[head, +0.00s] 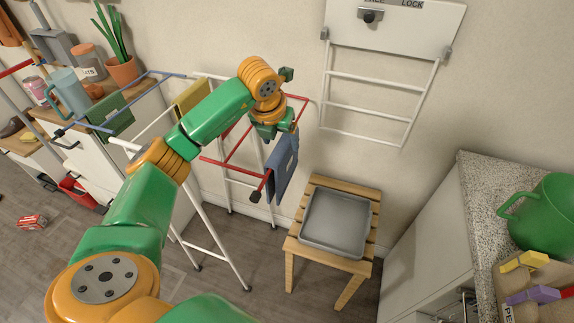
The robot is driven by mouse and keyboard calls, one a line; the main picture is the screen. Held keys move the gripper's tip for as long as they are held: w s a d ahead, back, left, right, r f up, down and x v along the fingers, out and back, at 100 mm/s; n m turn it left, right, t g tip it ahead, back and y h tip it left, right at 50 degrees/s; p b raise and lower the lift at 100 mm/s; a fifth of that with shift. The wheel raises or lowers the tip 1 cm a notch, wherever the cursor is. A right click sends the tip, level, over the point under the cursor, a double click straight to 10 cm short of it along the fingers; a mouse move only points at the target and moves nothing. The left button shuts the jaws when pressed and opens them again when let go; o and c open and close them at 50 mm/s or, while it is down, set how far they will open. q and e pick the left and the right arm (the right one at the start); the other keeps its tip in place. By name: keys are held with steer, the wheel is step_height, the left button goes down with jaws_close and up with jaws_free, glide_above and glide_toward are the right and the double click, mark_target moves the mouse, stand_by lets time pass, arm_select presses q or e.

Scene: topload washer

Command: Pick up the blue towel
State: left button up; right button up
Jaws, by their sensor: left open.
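The blue towel (281,168) hangs over a red bar of the drying rack (232,164), near the middle of the head view. My left arm reaches in from the lower left and bends down at the wrist. My left gripper (278,131) is at the top of the towel, just above and in front of the bar. It is open. The wrist partly hides the gripper, so I cannot tell whether the fingers touch the cloth. My right gripper is not in view.
A green cloth (110,120) and a yellow cloth (191,98) hang on the rack's other bars. A wooden stool (362,268) with a grey tray (310,237) stands to the right. A counter (483,199) with a green watering can (549,217) is at far right.

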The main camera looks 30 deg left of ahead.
arm_select(q)
steer(key=p+x, duration=0.2)
steer(key=x, duration=0.4)
steer(key=shift+w, duration=0.1)
steer(key=shift+w+f, duration=0.1)
steer(key=shift+f, duration=0.15)
steer(key=shift+f, duration=0.25)
jaws_close()
